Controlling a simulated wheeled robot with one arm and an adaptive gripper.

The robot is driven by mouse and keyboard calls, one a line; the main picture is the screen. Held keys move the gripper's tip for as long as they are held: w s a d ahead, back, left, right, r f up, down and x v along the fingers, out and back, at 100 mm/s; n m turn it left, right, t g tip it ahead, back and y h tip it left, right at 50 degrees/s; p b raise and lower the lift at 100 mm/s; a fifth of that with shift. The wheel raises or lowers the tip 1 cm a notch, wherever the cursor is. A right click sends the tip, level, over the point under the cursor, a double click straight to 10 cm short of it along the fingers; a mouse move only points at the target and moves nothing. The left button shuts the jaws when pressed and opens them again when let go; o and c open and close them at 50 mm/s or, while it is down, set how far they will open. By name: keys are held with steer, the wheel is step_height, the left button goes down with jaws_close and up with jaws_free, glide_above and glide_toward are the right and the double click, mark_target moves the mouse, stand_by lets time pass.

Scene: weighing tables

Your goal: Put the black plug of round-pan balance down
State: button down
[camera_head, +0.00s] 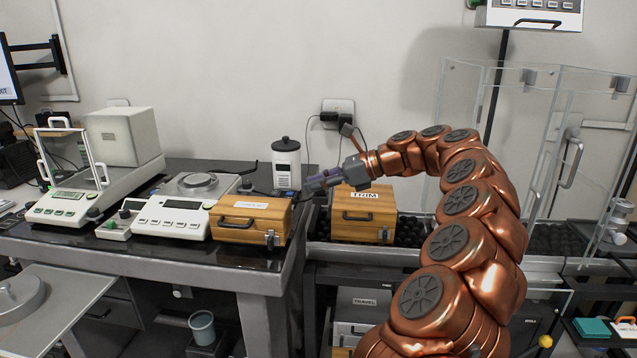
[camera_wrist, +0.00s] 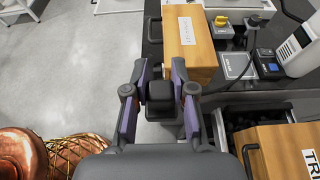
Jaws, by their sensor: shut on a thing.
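My gripper (camera_head: 314,184) is shut on a small black plug (camera_wrist: 160,95), which sits between the purple-padded fingers in the wrist view (camera_wrist: 158,92). In the head view the plug cannot be made out at the fingers. My gripper is in the air near the right edge of the dark table, between two wooden boxes. The round-pan balance (camera_head: 172,217) is white, with a round metal pan (camera_head: 198,181), and stands on that table to the left of my gripper.
A wooden box (camera_head: 252,218) stands right of the balance; the TRIM box (camera_head: 364,214) is under and right of my gripper. A white canister (camera_head: 286,165) stands behind. A wall socket (camera_head: 338,108) has black plugs in it. Small fixtures crowd the table's right edge.

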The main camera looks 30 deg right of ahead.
steer(key=w+a+f+m+t+h, duration=0.2)
steer(key=a+f, duration=0.4)
steer(key=a, duration=0.5)
steer(key=w+a+f+m+t+h, duration=0.1)
steer(key=w+a+f+m+h, duration=0.3)
steer(key=a, duration=0.8)
steer(key=shift+w+f+t, duration=0.15)
steer(key=shift+f+t, duration=0.25)
steer(key=shift+f, duration=0.55)
